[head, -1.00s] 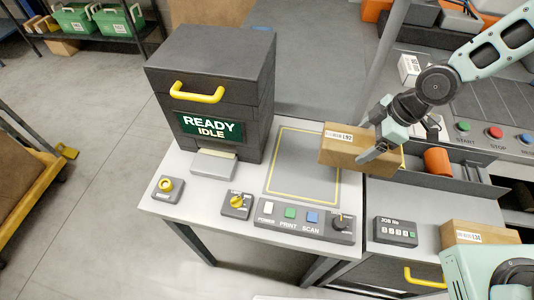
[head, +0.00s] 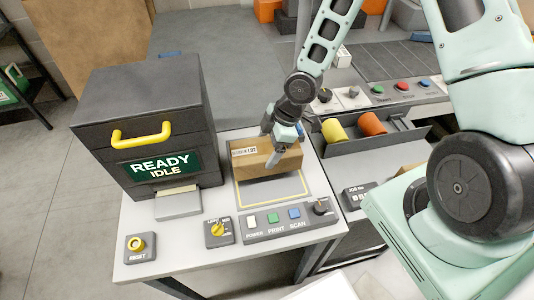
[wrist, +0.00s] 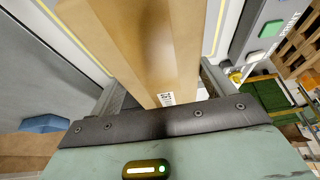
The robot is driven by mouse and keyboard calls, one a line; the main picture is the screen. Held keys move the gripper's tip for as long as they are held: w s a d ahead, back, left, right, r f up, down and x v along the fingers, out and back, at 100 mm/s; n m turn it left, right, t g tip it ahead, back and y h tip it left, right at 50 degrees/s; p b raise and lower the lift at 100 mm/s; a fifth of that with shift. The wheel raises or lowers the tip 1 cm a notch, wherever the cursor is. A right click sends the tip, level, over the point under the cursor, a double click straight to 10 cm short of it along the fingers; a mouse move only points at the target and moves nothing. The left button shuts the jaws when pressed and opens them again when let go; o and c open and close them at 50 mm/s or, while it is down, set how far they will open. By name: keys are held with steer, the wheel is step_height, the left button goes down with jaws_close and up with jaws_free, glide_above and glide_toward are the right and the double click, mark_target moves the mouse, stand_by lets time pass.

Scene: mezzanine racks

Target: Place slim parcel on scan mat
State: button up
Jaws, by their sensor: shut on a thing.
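The slim parcel (head: 252,158) is a brown cardboard box with a white label. My gripper (head: 280,148) is shut on it, and in the head view the parcel is over the back part of the scan mat (head: 271,192). The mat is a grey area with a yellow outline. In the wrist view the parcel (wrist: 135,45) runs between my two fingers, with part of the yellow outline beside it. I cannot tell for sure whether its underside touches the mat; it looks slightly above.
A dark machine (head: 147,120) reading READY IDLE stands left of the mat. A control panel (head: 288,218) with buttons and a knob lies in front. A tray (head: 376,146) with yellow and orange cylinders is on the right. A reset button box (head: 140,247) sits at the front left.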

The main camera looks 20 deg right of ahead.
steer(key=shift+f, duration=1.65)
steer(key=shift+f, duration=0.1)
steer(key=shift+f, duration=0.1)
steer(key=o, duration=1.3)
steer(key=shift+o, duration=0.2)
